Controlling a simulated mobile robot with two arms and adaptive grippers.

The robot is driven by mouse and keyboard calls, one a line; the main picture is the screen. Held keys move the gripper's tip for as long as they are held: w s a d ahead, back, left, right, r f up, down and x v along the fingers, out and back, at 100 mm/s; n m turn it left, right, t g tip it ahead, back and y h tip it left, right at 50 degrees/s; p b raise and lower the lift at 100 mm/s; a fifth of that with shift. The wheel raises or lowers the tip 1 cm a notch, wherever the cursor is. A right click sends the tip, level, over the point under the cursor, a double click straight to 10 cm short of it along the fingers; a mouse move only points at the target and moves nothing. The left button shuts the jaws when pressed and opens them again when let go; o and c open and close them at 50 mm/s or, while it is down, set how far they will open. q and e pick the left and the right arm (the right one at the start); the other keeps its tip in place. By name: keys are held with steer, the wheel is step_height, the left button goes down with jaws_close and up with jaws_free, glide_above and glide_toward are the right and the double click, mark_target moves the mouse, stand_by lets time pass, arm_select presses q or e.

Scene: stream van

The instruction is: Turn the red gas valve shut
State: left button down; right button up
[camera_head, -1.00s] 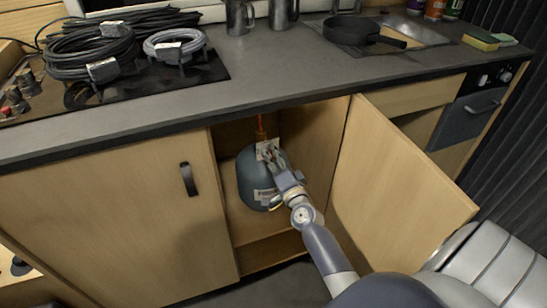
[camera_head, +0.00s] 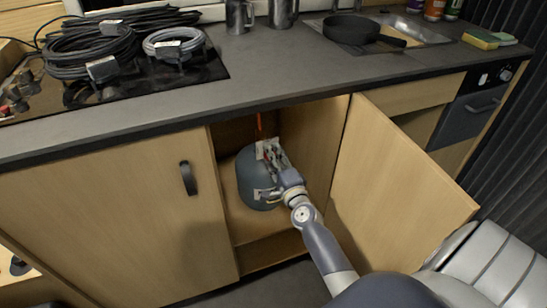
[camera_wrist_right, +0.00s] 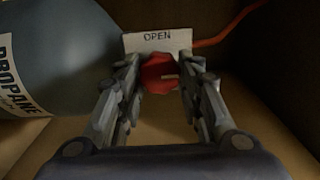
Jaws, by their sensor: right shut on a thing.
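The red gas valve (camera_wrist_right: 160,74) is a red knob with a pale mark, between the fingers of my right gripper (camera_wrist_right: 158,78) in the right wrist view. The fingers are shut on it. The grey propane bottle (camera_head: 249,180) stands in the open cupboard, to the left of the fingers in the wrist view (camera_wrist_right: 65,60). In the head view my right gripper (camera_head: 268,156) reaches into the cupboard and mostly hides the valve. My left gripper is not in view.
The cupboard door (camera_head: 395,185) stands open on the right, close to my right arm. The counter edge (camera_head: 290,103) overhangs the opening. An orange hose (camera_wrist_right: 228,28) runs from behind the card. Coiled cables (camera_head: 95,50) and a pan (camera_head: 350,30) are on top.

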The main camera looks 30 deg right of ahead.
steer(key=o, duration=1.1)
steer(key=shift+c, duration=0.2)
steer(key=v, duration=1.2)
steer(key=shift+a, duration=0.1)
